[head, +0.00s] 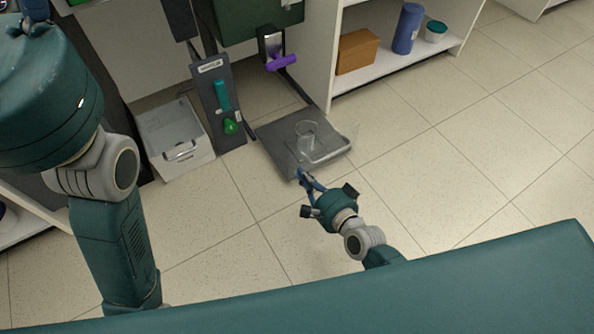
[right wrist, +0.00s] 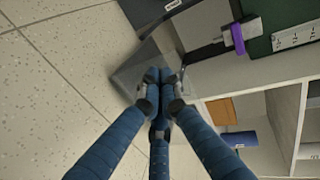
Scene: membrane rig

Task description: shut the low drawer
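Two low pieces stand near the floor in the head view. One is a dark grey, shallow tray-like piece (head: 277,146) with a pale curved bar along its right part and a clear vessel (head: 307,138) on it. The other is a white box-shaped drawer (head: 184,165) with a grey handle, to the left. I cannot tell for sure which one is the low drawer. My right gripper (head: 304,176) is at the near edge of the grey piece; contact cannot be told. In the right wrist view its blue fingertips (right wrist: 166,76) are together, with nothing visible between them. My left gripper is out of view.
A dark upright panel (head: 213,95) with teal and green handles stands between the two low pieces. A purple-handled fitting (head: 281,62) hangs above. A white shelf (head: 385,72) holds a brown box and a blue cylinder. Tiled floor (head: 430,150) is free at right.

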